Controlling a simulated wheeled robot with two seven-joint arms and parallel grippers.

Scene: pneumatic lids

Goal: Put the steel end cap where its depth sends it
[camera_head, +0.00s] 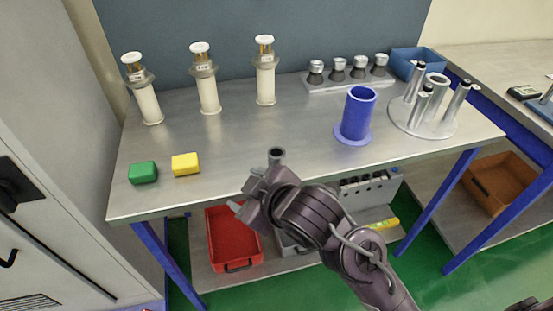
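Three white columns with grey collars and small tags stand along the back: left (150,104), middle (209,94) and right (265,86). A blue tube (357,115) on a round foot stands right of centre.
A green block (143,172) and a yellow block (185,164) lie at front left. A rack (347,82) of several grey-and-black caps, a blue bin (416,62) and a round stand (424,125) with metal posts fill the back right. A red tray (232,237) sits below.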

